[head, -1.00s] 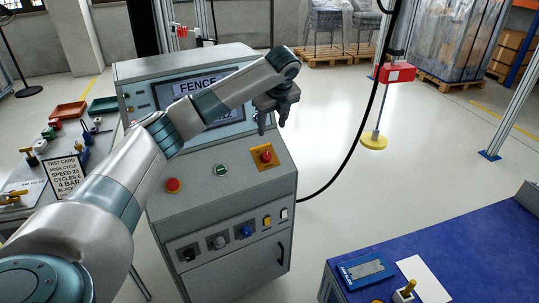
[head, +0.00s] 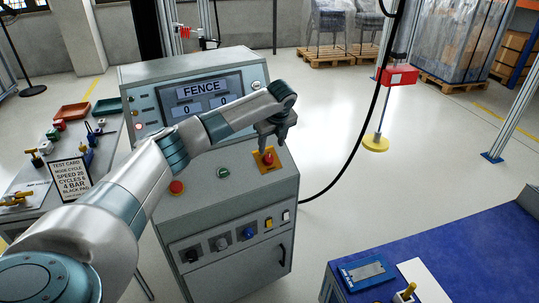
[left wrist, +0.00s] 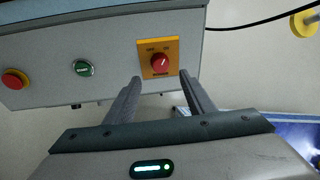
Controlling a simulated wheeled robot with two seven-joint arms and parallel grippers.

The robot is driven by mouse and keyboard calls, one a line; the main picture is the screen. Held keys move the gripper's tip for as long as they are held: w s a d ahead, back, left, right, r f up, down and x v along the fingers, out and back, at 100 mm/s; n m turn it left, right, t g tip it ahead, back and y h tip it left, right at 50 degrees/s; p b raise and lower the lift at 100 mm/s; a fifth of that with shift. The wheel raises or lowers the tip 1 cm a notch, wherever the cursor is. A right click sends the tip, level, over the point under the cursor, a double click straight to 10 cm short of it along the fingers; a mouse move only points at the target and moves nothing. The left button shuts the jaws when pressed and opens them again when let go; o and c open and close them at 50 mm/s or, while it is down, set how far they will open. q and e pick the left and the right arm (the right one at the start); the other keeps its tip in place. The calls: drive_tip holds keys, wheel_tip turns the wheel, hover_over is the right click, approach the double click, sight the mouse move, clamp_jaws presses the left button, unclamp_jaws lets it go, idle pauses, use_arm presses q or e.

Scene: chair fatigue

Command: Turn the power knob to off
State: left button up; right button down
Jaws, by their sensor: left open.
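The power knob (head: 268,158) is a red rotary knob on a yellow plate at the right end of the grey console's sloping top. In the left wrist view the knob (left wrist: 161,64) shows between and beyond my finger tips, with its pointer tilted toward the right-hand label. My left gripper (head: 273,143) is open and empty, pointing down just above the knob. Its two fingers also show in the left wrist view (left wrist: 160,82), apart from the knob. My right gripper is not in view.
The console (head: 220,215) also carries a red mushroom button (head: 177,187), a green button (head: 223,172) and a screen reading FENCE (head: 205,95). Small front knobs sit below. A blue-topped table (head: 450,250) stands at the right. A black cable (head: 345,165) runs beside the console.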

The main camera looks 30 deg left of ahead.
sight(269, 158)
use_arm(q)
drive_tip(key=p+x, duration=0.1)
drive_tip(key=x, duration=0.7)
drive_tip(key=shift+a+f, duration=0.1)
drive_tip(key=shift+f, duration=0.2)
drive_tip(key=shift+c, duration=0.5)
drive_tip(key=c, duration=1)
